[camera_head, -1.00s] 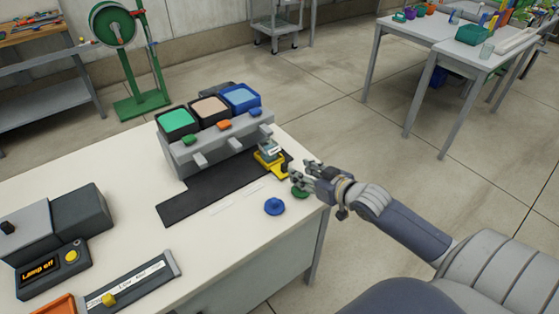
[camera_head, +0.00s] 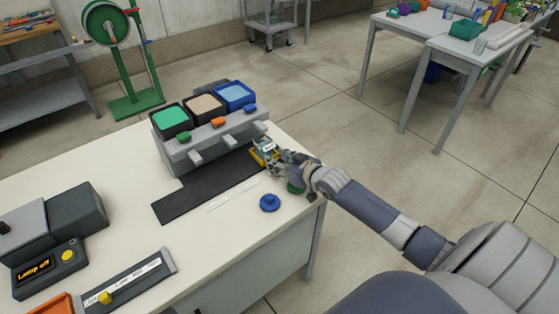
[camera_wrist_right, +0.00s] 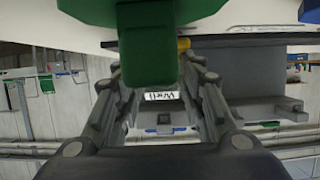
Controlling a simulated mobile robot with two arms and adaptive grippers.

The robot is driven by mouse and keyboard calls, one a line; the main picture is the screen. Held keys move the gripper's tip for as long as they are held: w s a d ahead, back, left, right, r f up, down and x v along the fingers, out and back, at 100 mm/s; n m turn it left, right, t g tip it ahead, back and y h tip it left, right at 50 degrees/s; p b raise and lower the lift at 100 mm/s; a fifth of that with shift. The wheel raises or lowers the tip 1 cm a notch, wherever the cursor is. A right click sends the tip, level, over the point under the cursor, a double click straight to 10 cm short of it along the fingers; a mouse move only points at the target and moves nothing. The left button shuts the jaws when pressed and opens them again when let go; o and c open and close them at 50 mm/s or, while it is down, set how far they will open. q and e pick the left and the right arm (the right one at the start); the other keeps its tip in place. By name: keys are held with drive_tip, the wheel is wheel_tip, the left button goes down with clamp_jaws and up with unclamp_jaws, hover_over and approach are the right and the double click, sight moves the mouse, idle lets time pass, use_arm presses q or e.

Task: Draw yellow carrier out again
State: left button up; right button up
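The yellow carrier (camera_head: 262,158) sits at the right end of the grey block (camera_head: 225,140), by the dark mat, with a pale labelled piece on top. My right gripper (camera_head: 281,159) is at the carrier's right side, level with it. In the right wrist view the two fingers of my right gripper (camera_wrist_right: 160,85) stand apart, with a white label (camera_wrist_right: 162,96) showing between them. A small yellow part (camera_wrist_right: 184,43) shows there beyond a green piece. Contact between fingers and carrier cannot be made out. My left gripper is not in view.
A blue knob (camera_head: 269,203) lies in front. A lamp box (camera_head: 38,268) reads "Lamp off".

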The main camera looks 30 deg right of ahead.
clamp_jaws()
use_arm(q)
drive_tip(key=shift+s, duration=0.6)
use_arm(e)
drive_tip(key=shift+a+r, duration=0.1)
